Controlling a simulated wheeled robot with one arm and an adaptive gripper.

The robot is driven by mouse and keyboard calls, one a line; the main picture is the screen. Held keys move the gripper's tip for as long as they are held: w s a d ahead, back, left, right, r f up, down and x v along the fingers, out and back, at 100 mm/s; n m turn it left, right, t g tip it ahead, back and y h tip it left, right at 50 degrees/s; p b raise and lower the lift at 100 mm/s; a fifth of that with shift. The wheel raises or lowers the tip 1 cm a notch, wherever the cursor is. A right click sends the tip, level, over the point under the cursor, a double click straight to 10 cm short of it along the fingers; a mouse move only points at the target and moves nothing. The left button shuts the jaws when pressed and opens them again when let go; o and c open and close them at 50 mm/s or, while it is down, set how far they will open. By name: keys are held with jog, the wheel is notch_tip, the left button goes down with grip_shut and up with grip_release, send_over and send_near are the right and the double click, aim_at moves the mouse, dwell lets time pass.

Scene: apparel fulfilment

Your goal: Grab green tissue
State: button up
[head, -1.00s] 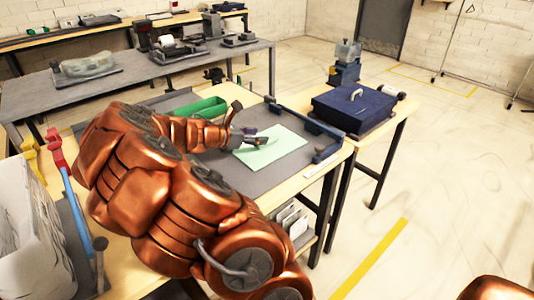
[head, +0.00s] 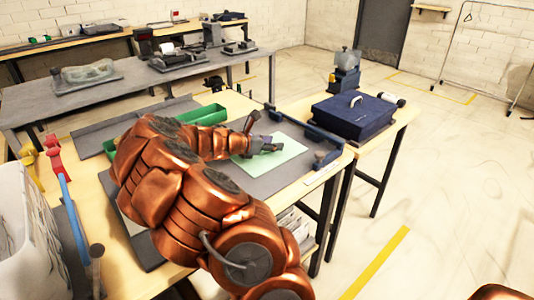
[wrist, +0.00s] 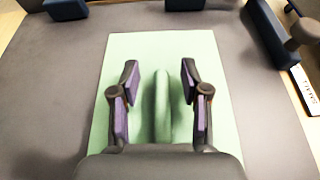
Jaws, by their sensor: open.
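The green tissue (head: 285,157) is a pale green sheet lying on the grey work mat of the near table. It also shows in the wrist view (wrist: 135,50), with a raised fold (wrist: 160,95) along its middle. My gripper (head: 270,145) is low over the sheet in the head view, and my arm hides part of the table. In the wrist view my gripper (wrist: 160,75) is open, with one finger on each side of the fold and a gap to it on both sides. I cannot tell whether the fingertips touch the sheet.
Dark blue guide blocks and a rail (head: 307,132) border the mat at its back and right. A green tray (head: 202,115) stands behind my arm. A dark blue case (head: 352,115) sits on the side table at right. A white bin (head: 25,225) is at left.

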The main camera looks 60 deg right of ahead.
jog(key=shift+s+d+f, duration=0.1)
jog(key=shift+d, duration=0.15)
jog(key=c, duration=0.8)
jog(key=shift+c, duration=0.2)
